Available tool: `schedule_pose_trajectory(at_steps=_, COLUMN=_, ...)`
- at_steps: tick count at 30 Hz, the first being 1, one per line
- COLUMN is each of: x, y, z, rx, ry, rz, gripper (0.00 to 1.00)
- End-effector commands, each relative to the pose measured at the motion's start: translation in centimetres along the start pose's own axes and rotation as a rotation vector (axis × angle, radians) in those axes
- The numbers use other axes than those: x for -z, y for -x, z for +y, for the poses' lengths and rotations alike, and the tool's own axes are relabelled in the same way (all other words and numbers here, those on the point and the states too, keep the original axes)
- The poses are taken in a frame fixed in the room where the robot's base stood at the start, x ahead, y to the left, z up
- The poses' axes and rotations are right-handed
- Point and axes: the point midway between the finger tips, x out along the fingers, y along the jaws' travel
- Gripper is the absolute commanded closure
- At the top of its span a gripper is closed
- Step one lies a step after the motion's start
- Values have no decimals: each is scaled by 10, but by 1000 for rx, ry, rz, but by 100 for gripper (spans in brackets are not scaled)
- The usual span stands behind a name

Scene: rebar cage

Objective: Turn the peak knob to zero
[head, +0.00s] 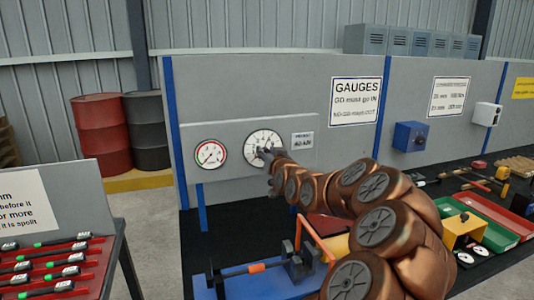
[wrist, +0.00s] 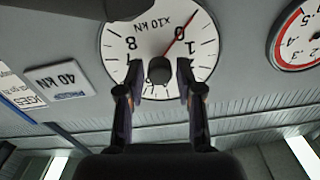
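A large white dial gauge (head: 262,138) is on the grey panel, partly hidden by my gripper in the head view. In the wrist view the dial (wrist: 112,62) appears upside down, marked "x10 kN". Its dark round peak knob (wrist: 159,70) is at the centre. A red hand (wrist: 183,30) slants from near the knob past the 0 mark towards the 1 side. I cannot make out a black hand. My gripper (wrist: 159,68) is open, one finger on either side of the knob with small gaps visible. In the head view my gripper (head: 268,156) is at the dial's lower part.
A smaller red-rimmed gauge (head: 211,153) is on the same panel, left of the dial. A "40 kN" plate (head: 302,140) is right of it. Below stands a bench with a blue fixture (head: 260,283) and an orange bar. A rack of tools (head: 55,265) stands left.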

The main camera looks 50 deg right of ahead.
Motion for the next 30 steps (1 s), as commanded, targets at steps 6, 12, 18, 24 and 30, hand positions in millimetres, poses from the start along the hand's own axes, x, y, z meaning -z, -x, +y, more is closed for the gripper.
schedule_pose_trajectory(at_steps=6, x=0, y=0, z=0, rx=0, ry=0, rz=0, gripper=90)
schedule_pose_trajectory(at_steps=12, x=0, y=0, z=0, rx=0, ry=0, rz=0, gripper=100)
schedule_pose_trajectory(at_steps=18, x=-1, y=0, z=0, rx=0, ry=13, rz=0, gripper=100)
schedule_pose_trajectory(at_steps=24, x=-4, y=0, z=1, rx=-1, ry=77, rz=3, gripper=100)
schedule_pose_trajectory(at_steps=30, x=-6, y=0, z=2, rx=-3, ry=203, rz=4, gripper=100)
